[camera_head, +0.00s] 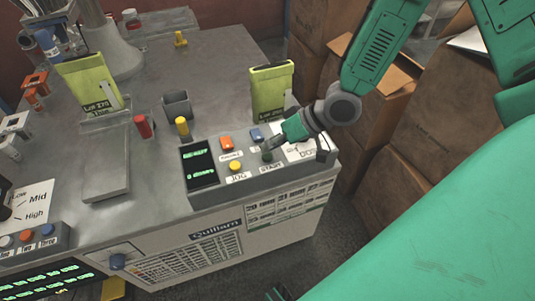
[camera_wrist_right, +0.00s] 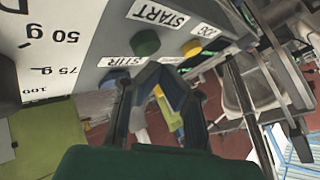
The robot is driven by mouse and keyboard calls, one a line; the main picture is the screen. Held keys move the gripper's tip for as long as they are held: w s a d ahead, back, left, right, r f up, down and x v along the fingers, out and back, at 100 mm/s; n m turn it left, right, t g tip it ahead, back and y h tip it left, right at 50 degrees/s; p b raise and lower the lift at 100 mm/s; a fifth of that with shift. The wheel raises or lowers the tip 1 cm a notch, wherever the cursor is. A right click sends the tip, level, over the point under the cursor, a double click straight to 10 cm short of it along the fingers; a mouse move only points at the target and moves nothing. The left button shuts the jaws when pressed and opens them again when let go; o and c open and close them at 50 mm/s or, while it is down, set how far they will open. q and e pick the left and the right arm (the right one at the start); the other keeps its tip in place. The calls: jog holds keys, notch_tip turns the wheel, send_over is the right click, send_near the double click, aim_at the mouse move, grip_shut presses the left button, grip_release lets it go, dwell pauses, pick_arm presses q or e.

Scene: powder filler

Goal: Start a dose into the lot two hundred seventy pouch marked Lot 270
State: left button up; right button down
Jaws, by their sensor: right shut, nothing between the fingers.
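A yellow-green pouch (camera_head: 88,82) with a dark label reading Lot 270 stands at the back left, above a metal plate. A second yellow-green pouch (camera_head: 271,88) stands behind the control panel; its label is too small to read. The green START button (camera_head: 267,155) is at the panel's front; it also shows in the right wrist view (camera_wrist_right: 145,42). My right gripper (camera_head: 272,148) is shut and empty, pointing down at the START button and partly covering it. Its fingers are just short of the button in the wrist view; contact cannot be told.
Around START are a yellow JOG button (camera_head: 235,166), an orange button (camera_head: 226,143), a blue button (camera_head: 257,135) and a green-lit display (camera_head: 199,165). A dose scale (camera_wrist_right: 60,50) with gram marks lies beside them.

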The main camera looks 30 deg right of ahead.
jog(key=shift+a, duration=0.15)
jog(key=shift+d, duration=0.25)
jog(key=shift+f, duration=0.15)
jog(key=shift+a+f, duration=0.2)
jog(key=shift+a, duration=0.05)
jog(key=shift+f, duration=0.45)
dwell(0.7)
jog(key=shift+r, duration=0.1)
jog(key=shift+d+r+p, duration=0.1)
jog(key=shift+r+p, duration=0.7)
jog(key=shift+p, duration=0.15)
